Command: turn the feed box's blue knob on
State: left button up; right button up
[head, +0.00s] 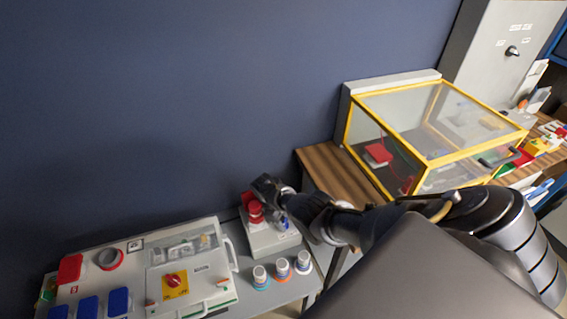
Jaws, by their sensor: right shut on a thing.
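The feed box (268,240) is a small light grey box on the grey bench against the wall. A red plug (254,212) stands at its left side, upright as far as I can see. The blue knob (284,223) shows in part on the right of the box, beside my arm. My right gripper (262,190) comes in from the right over the box, shut on the red plug; its fingertips are small and dark here. The knob's exact setting is too small to read. My left gripper is not in view.
A wide grey panel box (230,296) with a red knob on a yellow plate (175,283) lies left. Several small white bottles (282,268) stand in front of the feed box. A yellow-framed clear case (400,108) stands on the wooden table (325,172) to the right.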

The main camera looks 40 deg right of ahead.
jog(key=shift+m+y, duration=0.3)
jog(key=shift+m, duration=0.3)
jog(key=o, duration=1)
jog(key=shift+w+r, duration=0.2)
jog(key=shift+r, duration=0.3)
jog(key=p+v, duration=0.2)
jog(key=v, duration=0.7)
jog(key=shift+w+a+r, duration=0.1)
jog(key=shift+w+r, duration=0.1)
jog(key=shift+r, duration=0.1)
